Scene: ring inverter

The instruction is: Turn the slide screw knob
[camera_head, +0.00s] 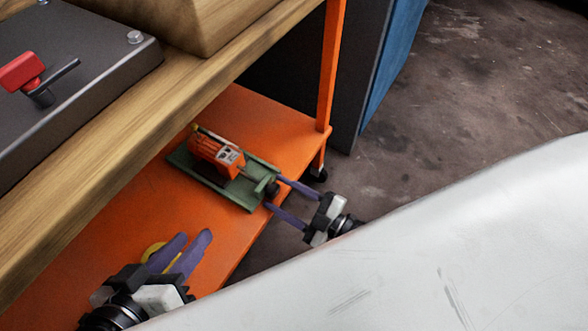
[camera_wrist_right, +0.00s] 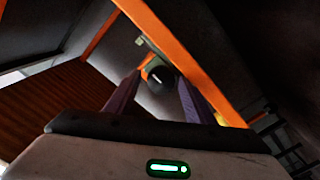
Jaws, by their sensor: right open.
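A green slide base (camera_head: 240,202) with an orange device (camera_head: 217,153) mounted on it lies on the orange lower shelf. The dark screw knob (camera_head: 271,188) sticks out of the near right end of the slide. In the right wrist view the round black knob (camera_wrist_right: 160,77) shows end-on, between the fingertips. My right gripper (camera_head: 273,192) is open, with one purple finger on each side of the knob; contact cannot be seen. My left gripper (camera_head: 195,235) has its fingers parted, with nothing visible between them, over the shelf's nearer part.
A yellow round thing (camera_head: 152,250) is partly hidden behind my left fingers. The wooden bench top (camera_head: 110,120) overhangs the shelf. An orange post (camera_head: 331,65) stands at the shelf's far right corner. Open concrete floor (camera_head: 480,80) lies to the right.

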